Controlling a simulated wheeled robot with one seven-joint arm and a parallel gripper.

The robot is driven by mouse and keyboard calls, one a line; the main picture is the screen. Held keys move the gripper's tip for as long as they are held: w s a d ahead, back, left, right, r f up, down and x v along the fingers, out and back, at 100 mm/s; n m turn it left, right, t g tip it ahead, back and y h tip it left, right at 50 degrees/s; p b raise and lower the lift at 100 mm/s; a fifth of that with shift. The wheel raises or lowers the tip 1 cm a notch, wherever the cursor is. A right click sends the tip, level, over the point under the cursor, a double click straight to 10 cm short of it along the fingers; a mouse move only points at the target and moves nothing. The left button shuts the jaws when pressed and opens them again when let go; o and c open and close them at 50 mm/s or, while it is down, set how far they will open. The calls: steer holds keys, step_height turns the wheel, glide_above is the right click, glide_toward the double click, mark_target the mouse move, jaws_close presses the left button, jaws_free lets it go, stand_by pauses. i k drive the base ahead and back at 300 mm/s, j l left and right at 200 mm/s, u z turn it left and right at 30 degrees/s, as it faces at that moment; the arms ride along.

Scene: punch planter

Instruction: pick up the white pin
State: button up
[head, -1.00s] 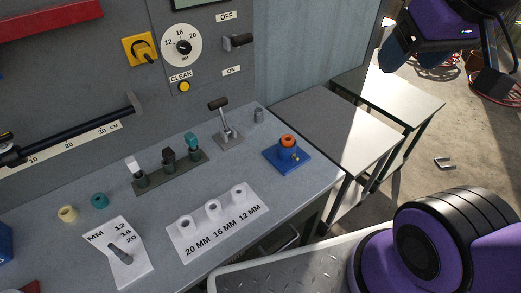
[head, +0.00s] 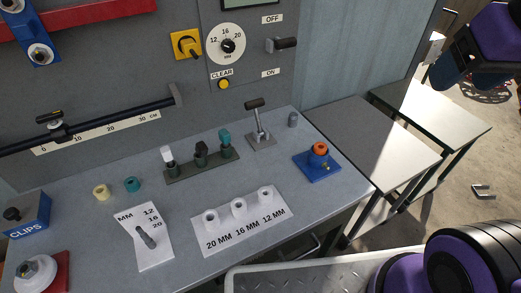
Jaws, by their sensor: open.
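The white pin (head: 168,155) stands upright at the left end of a dark green rack (head: 205,169) on the grey bench, in the head view. A black pin (head: 200,150) and a teal pin (head: 224,140) stand beside it in the same rack. Nothing covers the white pin's top. Parts of my purple arm show at the top right and bottom right, well away from the rack. I cannot make out my gripper's fingers.
A white block with three holes (head: 241,229) lies in front of the rack, a lever (head: 259,125) and blue fixture (head: 319,168) to its right. A label card (head: 148,250), two rings and a CLIPS box (head: 28,214) lie left. Side tables stand at right.

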mark_target(168, 156)
steer(key=j+u, duration=0.4)
steer(key=k+j+u, duration=0.1)
steer(key=u, duration=0.25)
steer(key=j+u, duration=0.4)
steer(key=i+l, duration=0.05)
